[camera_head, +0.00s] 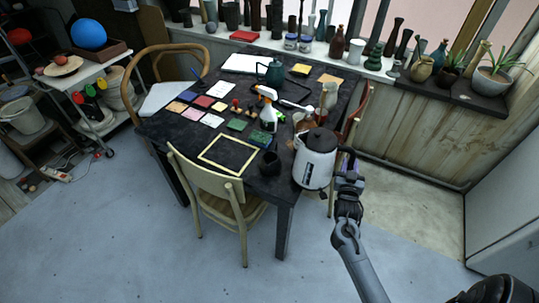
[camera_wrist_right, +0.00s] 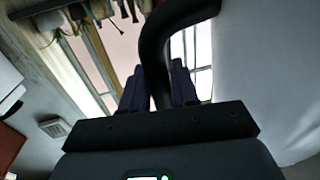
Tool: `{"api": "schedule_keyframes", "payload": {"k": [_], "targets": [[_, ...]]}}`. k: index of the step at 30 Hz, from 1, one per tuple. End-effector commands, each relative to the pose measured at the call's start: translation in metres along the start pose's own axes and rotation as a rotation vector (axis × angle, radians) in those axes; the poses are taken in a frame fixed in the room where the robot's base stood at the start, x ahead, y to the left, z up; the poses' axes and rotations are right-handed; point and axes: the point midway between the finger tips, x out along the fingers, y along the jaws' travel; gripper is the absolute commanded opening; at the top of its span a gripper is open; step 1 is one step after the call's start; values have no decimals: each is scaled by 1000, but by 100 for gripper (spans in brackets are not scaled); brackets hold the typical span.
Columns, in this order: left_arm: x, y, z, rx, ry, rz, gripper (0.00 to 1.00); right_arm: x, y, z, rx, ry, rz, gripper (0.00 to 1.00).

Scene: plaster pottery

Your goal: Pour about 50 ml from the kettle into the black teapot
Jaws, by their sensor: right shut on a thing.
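The white kettle (camera_head: 314,168) with a black lid appears at the table's front right corner, roughly upright. I cannot tell whether it is clear of the table. My right gripper (camera_head: 348,182) is at its right side, shut on the black handle. In the right wrist view the handle (camera_wrist_right: 158,45) passes between the fingers of the gripper (camera_wrist_right: 160,88), and the white body (camera_wrist_right: 262,60) fills the right. A small black pot (camera_head: 269,165), possibly the black teapot, stands just left of the kettle; its spout is not clear. My left gripper is out of view.
The dark table (camera_head: 180,128) holds colored tiles, a yellowish frame (camera_head: 228,154), a white spray bottle (camera_head: 268,110) and a dark teal pot (camera_head: 271,72) farther back. Bottles stand close behind the kettle. A wooden chair (camera_head: 215,190) is at the front. Floor to the right is clear.

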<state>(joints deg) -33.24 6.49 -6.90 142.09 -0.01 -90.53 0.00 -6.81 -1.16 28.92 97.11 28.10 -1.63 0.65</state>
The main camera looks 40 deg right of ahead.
Motion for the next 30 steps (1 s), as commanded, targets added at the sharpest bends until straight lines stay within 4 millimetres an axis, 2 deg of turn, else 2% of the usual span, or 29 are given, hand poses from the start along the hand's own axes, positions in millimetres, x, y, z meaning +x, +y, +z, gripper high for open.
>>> {"api": "schedule_keyframes", "payload": {"k": [11,20,30], "targets": [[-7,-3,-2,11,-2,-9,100,2,-2,-14,-39,11,-3,0],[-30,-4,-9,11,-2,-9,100,2,-5,-45,-185,11,-2,0],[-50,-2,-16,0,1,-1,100,2,-21,-78,-409,11,-1,0]]}}
